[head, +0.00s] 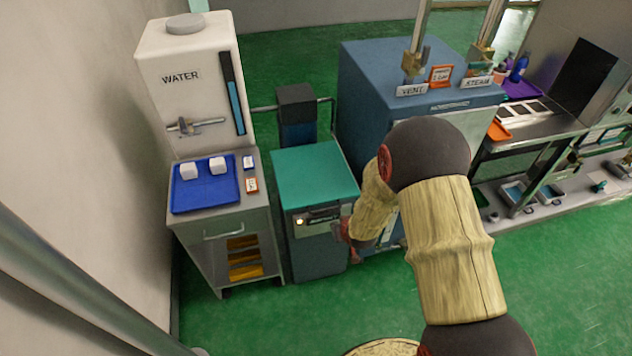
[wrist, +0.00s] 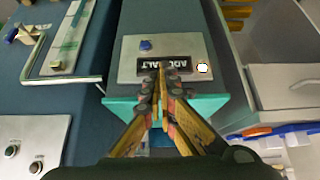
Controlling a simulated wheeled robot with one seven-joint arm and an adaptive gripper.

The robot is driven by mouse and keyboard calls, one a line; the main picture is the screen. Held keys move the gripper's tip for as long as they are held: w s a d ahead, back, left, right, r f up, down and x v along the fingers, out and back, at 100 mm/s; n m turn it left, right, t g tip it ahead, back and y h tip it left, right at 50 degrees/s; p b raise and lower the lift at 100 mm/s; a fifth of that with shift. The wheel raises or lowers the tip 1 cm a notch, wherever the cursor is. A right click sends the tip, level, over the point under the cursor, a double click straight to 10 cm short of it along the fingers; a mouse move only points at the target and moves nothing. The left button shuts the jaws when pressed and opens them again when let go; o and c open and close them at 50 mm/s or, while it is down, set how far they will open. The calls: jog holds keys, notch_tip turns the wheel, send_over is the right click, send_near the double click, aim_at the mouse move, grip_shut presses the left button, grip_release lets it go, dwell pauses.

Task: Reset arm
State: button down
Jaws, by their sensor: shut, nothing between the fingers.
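My gripper (wrist: 161,78) is shut and empty, with its fingertips together in the wrist view. It points at the grey control panel (wrist: 130,58) of the teal-topped cabinet and covers part of a black label there; I cannot tell whether it touches the panel. In the head view my gripper (head: 347,240) is beside the front of the teal-topped cabinet (head: 315,172), partly hidden by my own arm. My arm reaches forward and bends down to the left. The panel has a lit white button (wrist: 203,68) and a blue knob (wrist: 145,45).
The white water tank (head: 188,95) and a blue tray (head: 195,199) with white blocks stand left. The large blue machine (head: 375,75) with VENT and STEAM valves is close behind my arm. A metal bench (head: 530,125) stands right. Green floor (head: 560,290) is open at front right.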

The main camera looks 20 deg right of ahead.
jog(key=s+f+g, duration=0.1)
jog(key=s+g, duration=0.4)
jog(key=s, duration=0.6)
jog(key=s+a+r+t, duration=0.1)
jog(key=s+r, duration=0.4)
jog(key=r, duration=0.8)
jog(key=s+a+r+t, duration=0.1)
jog(key=s+r, duration=0.4)
jog(key=r, duration=0.9)
jog(key=s+a+r+t, duration=0.1)
jog(key=s+r, duration=0.5)
jog(key=r, duration=0.7)
jog(key=shift+a+r, duration=0.15)
jog(key=shift+a, duration=0.5)
